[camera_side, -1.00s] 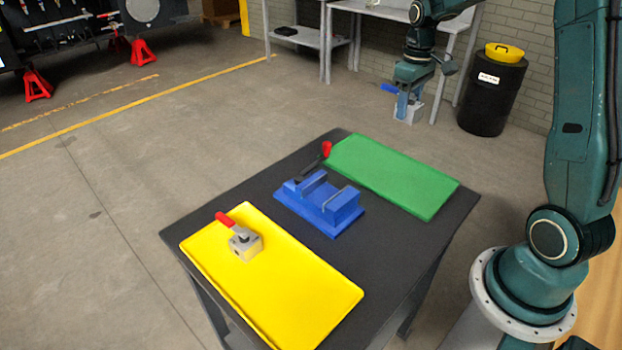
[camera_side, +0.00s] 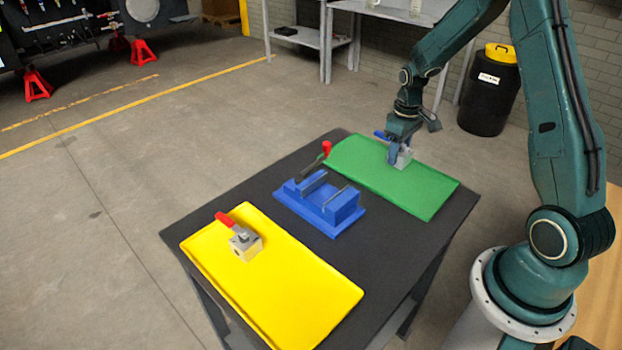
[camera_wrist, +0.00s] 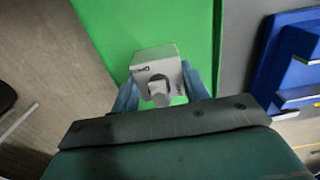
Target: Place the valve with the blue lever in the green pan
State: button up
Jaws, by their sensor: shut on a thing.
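My gripper (camera_side: 399,152) is shut on a pale grey valve (camera_side: 404,158) with a blue lever (camera_side: 381,135), over the far part of the green pan (camera_side: 420,192). In the wrist view the grey valve body (camera_wrist: 157,70) sits between the two blue fingers (camera_wrist: 160,88), with the green pan (camera_wrist: 120,25) under it. I cannot tell whether the valve touches the pan. A second valve (camera_side: 245,243) with a red lever (camera_side: 226,219) stands in the yellow pan (camera_side: 290,285).
A blue vise-like fixture (camera_side: 320,203) with a red-tipped handle (camera_side: 326,148) stands between the pans on the dark table (camera_side: 265,190). It also shows at the right of the wrist view (camera_wrist: 285,65). The near part of the green pan is clear.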

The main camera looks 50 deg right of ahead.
aim_at(397, 164)
jog(key=shift+f, duration=2.1)
jog(key=shift+f, duration=0.15)
jog(key=o, duration=1.4)
jog(key=shift+o, duration=0.2)
notch_tip(397, 164, up, 12)
jog(key=shift+r, duration=0.15)
